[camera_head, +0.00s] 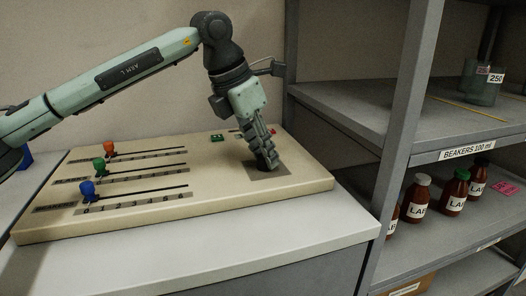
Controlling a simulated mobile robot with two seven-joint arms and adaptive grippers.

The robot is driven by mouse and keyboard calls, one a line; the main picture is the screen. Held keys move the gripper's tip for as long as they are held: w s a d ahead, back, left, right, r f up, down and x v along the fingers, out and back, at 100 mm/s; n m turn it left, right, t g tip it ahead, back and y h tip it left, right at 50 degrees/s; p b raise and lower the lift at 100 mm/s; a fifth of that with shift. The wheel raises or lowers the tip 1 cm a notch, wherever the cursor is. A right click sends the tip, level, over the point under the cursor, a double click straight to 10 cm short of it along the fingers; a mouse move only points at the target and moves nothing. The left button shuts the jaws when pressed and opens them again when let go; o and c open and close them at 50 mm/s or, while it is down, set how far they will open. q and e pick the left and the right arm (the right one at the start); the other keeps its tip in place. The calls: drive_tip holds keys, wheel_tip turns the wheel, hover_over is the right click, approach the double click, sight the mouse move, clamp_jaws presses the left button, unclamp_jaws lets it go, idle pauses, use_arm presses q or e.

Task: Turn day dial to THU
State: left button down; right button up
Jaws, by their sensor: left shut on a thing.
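My left gripper (265,160) points down at the right part of a beige panel (215,196) on a grey bench. It is shut on a dark knob (262,165) on a grey plate, which I take for the day dial. The gripper covers most of the knob. The dial's markings and the day it points to cannot be read. My right gripper is not in view.
A green block (217,138) sits behind. Metal shelving (400,120) stands close on the right, with brown bottles (416,198) and a beaker (480,84).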

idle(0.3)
use_arm(q)
drive_tip(key=c, duration=1.2)
unclamp_jaws()
drive_tip(key=shift+o, duration=0.2)
drive_tip(key=v, duration=1.2)
